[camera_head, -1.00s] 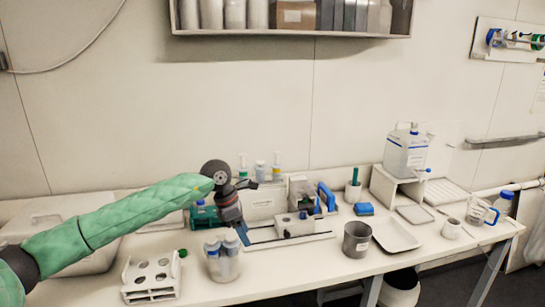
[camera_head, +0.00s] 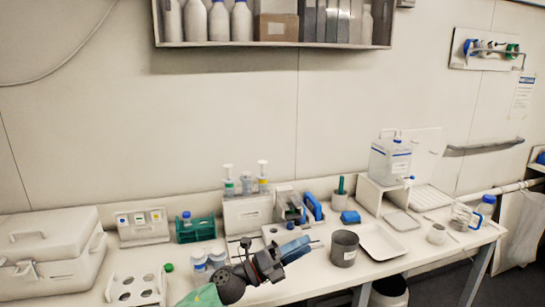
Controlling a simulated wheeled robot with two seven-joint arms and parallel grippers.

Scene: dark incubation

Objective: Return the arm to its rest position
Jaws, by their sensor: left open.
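My left arm, in a green sleeve (camera_head: 203,296), comes in low at the bottom of the head view. Its dark wrist leads to my left gripper (camera_head: 304,246), which is over the front middle of the bench and points right. The gripper is open, and I see nothing held in it. It is just left of a grey metal beaker (camera_head: 344,249), and I cannot tell the gap in depth. The arm partly hides the beaker of blue-capped tubes (camera_head: 207,264) and the white device behind it. My right gripper is not in view.
A white tube rack (camera_head: 136,289) and a large white case (camera_head: 50,262) stand at the left. A green rack (camera_head: 195,231) is behind. A white tray (camera_head: 381,242) and a jug on a stand (camera_head: 390,161) are at the right. A shelf (camera_head: 272,45) hangs above.

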